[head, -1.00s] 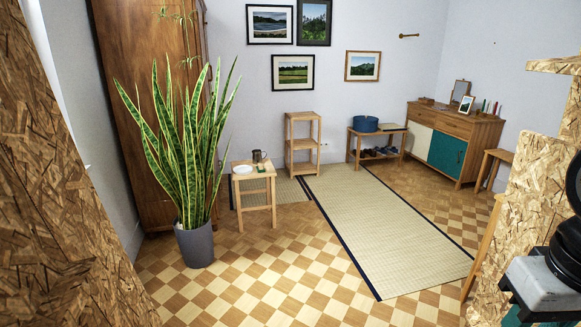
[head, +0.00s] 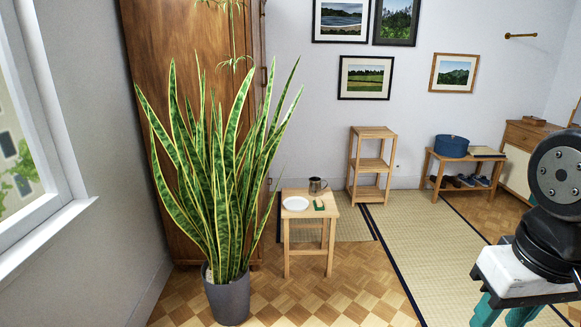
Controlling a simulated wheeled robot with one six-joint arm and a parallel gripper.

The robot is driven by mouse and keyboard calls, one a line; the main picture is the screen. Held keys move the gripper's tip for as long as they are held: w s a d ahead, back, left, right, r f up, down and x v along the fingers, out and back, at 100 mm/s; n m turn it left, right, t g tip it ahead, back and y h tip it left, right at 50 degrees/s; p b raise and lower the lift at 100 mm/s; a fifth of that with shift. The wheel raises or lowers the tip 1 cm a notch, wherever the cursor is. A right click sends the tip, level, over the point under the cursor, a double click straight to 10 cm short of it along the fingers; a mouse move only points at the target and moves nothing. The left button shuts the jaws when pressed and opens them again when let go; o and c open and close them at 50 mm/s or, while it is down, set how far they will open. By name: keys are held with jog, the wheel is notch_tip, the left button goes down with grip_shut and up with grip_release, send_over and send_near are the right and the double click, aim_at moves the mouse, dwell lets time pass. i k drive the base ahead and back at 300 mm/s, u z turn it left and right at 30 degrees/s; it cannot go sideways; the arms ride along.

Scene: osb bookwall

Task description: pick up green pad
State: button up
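The green pad (head: 318,206) is a small green item on top of a light wooden stool (head: 304,225). It lies at the stool's right front part, with a small pale patch on it. A white plate (head: 296,203) lies to its left and a metal mug (head: 317,186) stands behind it. My arm shows at the right edge, well apart from the stool. My gripper's fingers are not in view.
A tall potted snake plant (head: 228,298) stands left of the stool, its leaves reaching close to it. A wooden wardrobe (head: 190,60) is behind. Checkered floor (head: 300,300) in front of the stool is clear. A straw mat (head: 440,250) lies right.

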aim_at(318, 202)
jog(key=u, duration=0.1)
jog(key=i, duration=3.2)
jog(key=z, duration=0.1)
